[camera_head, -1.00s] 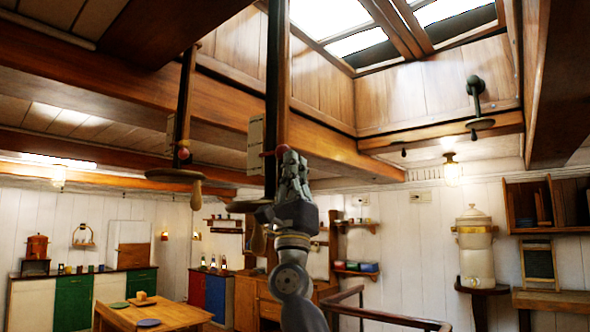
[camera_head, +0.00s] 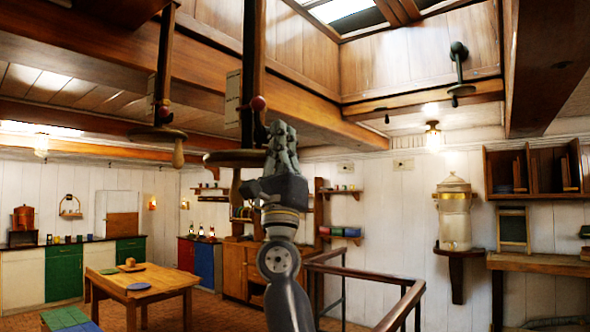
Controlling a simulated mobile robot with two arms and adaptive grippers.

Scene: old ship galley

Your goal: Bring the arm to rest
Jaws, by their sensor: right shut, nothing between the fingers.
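My right gripper (camera_head: 281,134) points upward near the middle of the view, at the top of my grey arm (camera_head: 280,258). Its fingers are closed together with nothing between them. It stands in front of the wooden ceiling beam and close, in the picture, to a hanging dark pole with a round plate (camera_head: 240,158); I cannot tell whether they touch. My left gripper is not in view.
A second hanging pole with a plate (camera_head: 157,134) is further left. A wooden railing (camera_head: 402,304) stands at the lower right of my arm. A table (camera_head: 165,289) is at the lower left. A water urn (camera_head: 454,215) sits on a wall shelf at right.

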